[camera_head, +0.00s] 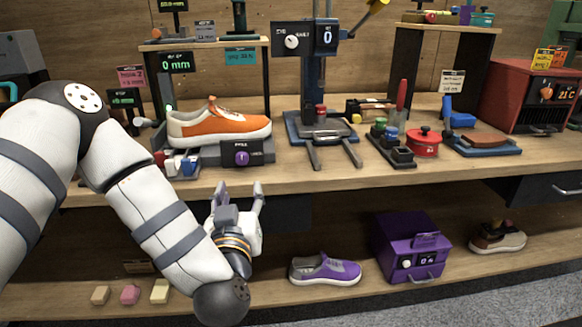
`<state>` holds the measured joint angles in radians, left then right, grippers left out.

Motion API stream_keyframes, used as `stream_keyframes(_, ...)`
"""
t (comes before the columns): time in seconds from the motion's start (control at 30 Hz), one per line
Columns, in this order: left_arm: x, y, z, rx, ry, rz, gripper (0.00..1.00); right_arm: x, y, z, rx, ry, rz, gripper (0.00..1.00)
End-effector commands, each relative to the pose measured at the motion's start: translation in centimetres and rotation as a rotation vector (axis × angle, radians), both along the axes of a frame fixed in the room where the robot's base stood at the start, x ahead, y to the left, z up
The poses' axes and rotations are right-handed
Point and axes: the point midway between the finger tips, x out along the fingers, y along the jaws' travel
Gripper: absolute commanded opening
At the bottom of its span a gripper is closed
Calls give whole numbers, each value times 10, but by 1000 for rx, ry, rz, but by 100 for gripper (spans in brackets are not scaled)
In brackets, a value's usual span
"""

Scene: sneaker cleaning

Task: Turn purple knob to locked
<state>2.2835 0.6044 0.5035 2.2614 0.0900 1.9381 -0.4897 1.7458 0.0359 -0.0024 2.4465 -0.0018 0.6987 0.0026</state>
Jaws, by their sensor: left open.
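The purple knob (241,158) sits on the front of a small black panel (259,151) with a lit label, too small to read for certain. The panel is on the upper bench, in front of an orange and white sneaker (220,125). My left gripper (239,188) is open and empty, its fingers pointing up, below the knob in the picture and apart from it. My right gripper is not in view.
A press stand (323,125) is right of the panel, with several tools and a red box (530,95) farther right. On the lower shelf are a purple sneaker (325,270) and a purple box (405,240).

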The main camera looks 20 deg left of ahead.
Motion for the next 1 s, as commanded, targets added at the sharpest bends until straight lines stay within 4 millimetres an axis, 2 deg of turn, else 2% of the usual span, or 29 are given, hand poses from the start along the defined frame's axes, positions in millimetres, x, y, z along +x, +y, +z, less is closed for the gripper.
stream_keyframes(0.13, 16, 12, 5, 5, -15, 17, 46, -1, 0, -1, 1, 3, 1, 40)
stream_keyframes(0.4, 76, 44, 2, 4, -12, 13, 46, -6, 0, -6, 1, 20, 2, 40)
stream_keyframes(0.53, 95, 55, 2, 4, -10, 11, 46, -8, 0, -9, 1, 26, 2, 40)
stream_keyframes(0.7, 105, 60, 3, 4, -9, 9, 46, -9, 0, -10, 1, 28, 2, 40)
stream_keyframes(0.9, 105, 60, 4, 4, -9, 8, 46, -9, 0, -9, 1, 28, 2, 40)
stream_keyframes(0.93, 105, 60, 4, 4, -9, 8, 42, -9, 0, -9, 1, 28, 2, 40)
stream_keyframes(1.0, 105, 59, 4, 4, -9, 8, 26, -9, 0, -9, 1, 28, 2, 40)
